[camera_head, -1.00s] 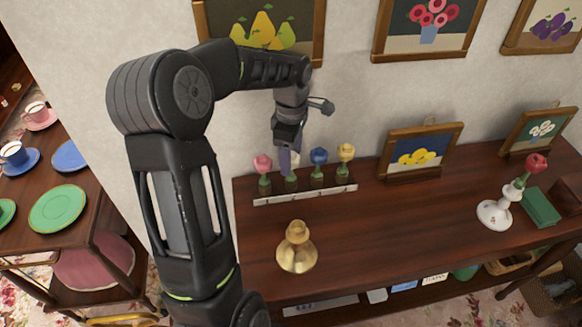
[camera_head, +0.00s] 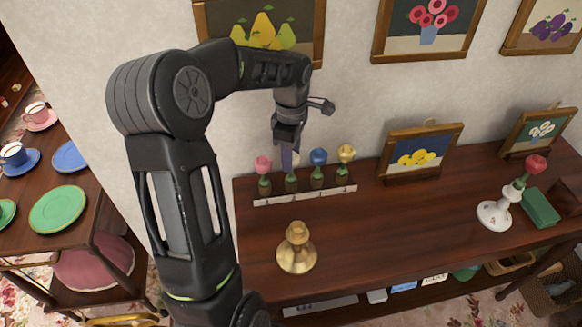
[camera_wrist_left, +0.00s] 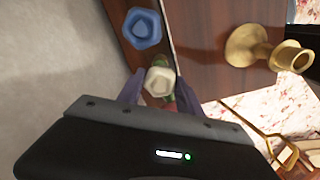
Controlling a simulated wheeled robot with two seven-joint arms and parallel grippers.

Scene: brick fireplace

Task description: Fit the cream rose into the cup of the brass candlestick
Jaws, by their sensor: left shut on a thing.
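The cream rose (camera_wrist_left: 160,80) is between the two purple fingers of my left gripper (camera_wrist_left: 158,92) in the left wrist view; the gripper is shut on it. In the head view my left gripper (camera_head: 288,160) points down at the rack and mostly hides this rose. Its green stem shows just above the second holder of the rack, and I cannot tell if it is clear of it. The brass candlestick (camera_head: 296,250) stands upright in front of the rack, its cup empty; it also shows in the left wrist view (camera_wrist_left: 260,50). My right gripper is not in view.
The rack (camera_head: 330,193) also holds pink (camera_head: 262,164), blue (camera_head: 319,156) and yellow (camera_head: 346,152) roses beside my fingers. A white candlestick (camera_head: 494,213) with a red rose (camera_head: 536,163) stands at right. Framed pictures lean at the wall. The cabinet middle is clear.

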